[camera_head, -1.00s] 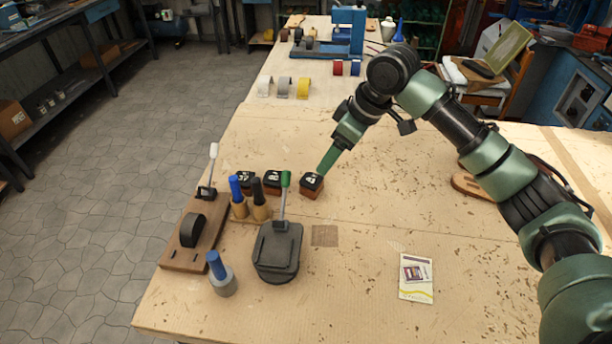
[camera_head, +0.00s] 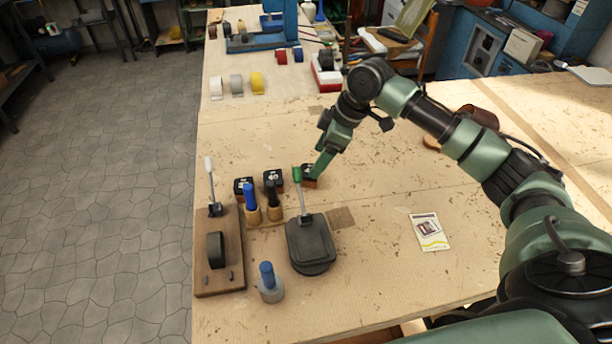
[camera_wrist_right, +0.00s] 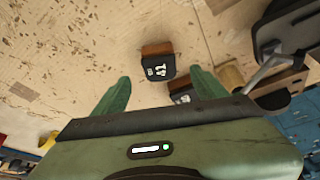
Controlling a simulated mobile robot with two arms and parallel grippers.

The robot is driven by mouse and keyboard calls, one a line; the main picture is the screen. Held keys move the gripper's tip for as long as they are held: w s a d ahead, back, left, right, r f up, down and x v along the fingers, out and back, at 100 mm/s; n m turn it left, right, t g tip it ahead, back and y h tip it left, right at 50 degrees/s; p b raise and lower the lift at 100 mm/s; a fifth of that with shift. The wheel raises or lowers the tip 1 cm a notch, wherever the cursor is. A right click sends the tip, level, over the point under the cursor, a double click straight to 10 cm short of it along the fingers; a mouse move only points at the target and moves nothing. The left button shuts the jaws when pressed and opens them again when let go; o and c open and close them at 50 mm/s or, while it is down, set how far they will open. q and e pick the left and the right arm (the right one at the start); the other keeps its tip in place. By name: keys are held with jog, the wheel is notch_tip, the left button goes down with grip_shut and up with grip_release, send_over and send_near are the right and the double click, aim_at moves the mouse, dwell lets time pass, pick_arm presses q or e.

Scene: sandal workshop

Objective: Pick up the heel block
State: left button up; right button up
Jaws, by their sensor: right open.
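A small heel block (camera_head: 311,182), black on top with a brown lower part, stands on the bench at the right end of a short row of similar blocks. In the right wrist view the heel block (camera_wrist_right: 158,64) shows a white number that reads like 41. My right gripper (camera_head: 320,168) is over it and partly covers it in the head view. In the wrist view its open fingers (camera_wrist_right: 162,88) are spread wide, with the block ahead of the gap and nothing between them. My left gripper is in neither view.
Two more dark blocks (camera_head: 243,186) (camera_head: 272,177) stand to the left. Blue-handled (camera_head: 250,198) and black-handled tools are in front of them. A dark device with a green-tipped lever (camera_head: 310,243) stands close in front. A card (camera_head: 429,232) lies right; bench around it is clear.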

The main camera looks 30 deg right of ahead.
jog(key=p+x, duration=0.2)
jog(key=x, duration=0.3)
jog(key=shift+s+f, duration=0.1)
jog(key=shift+f, duration=0.45)
grip_shut()
jog(key=shift+r, duration=0.15)
